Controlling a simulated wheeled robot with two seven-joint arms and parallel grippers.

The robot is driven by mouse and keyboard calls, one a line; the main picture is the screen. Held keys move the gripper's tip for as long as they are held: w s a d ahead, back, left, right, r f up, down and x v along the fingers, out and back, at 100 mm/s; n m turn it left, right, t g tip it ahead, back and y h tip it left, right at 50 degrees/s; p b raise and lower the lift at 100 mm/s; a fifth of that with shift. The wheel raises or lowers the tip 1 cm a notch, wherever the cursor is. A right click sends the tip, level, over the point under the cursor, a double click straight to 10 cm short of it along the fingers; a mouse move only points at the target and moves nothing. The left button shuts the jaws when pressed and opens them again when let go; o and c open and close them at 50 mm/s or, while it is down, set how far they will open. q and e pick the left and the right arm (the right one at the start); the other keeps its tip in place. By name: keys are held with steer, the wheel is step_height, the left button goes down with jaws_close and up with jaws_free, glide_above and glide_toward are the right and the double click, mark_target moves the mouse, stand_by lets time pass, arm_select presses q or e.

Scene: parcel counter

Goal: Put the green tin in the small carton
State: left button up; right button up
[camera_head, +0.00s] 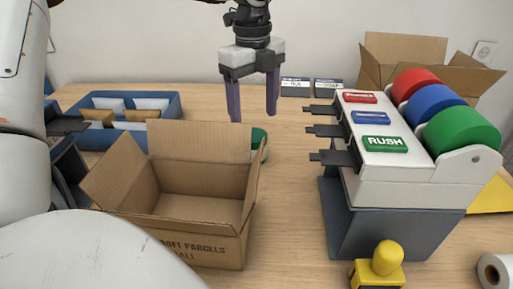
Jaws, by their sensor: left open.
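The small carton (190,234) stands open at the front, left of centre, with its flaps spread and printed text on its front. It looks empty. The green tin (260,136) is on the counter just behind the carton's right back corner. The carton's flaps hide much of it. My left gripper (254,118) hangs above and slightly behind the tin, fingers pointing down. Its purple fingers are apart with nothing between them. My right gripper is not in view.
A blue tray (175,106) with envelopes stands at the back left. A dispenser (390,190) with red, blue and green rolls stands at right, another open carton (405,50) behind it. A yellow-handled stamp (380,268) is at front. Counter between carton and dispenser is clear.

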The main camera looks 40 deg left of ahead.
mark_target(254, 134)
arm_select(q)
step_height(254, 134, down, 9)
steer(key=shift+s+r+p, duration=0.1)
steer(key=shift+p, duration=0.35)
steer(key=c, duration=1.1)
steer(key=shift+c, duration=0.5)
steer(key=shift+r, duration=0.15)
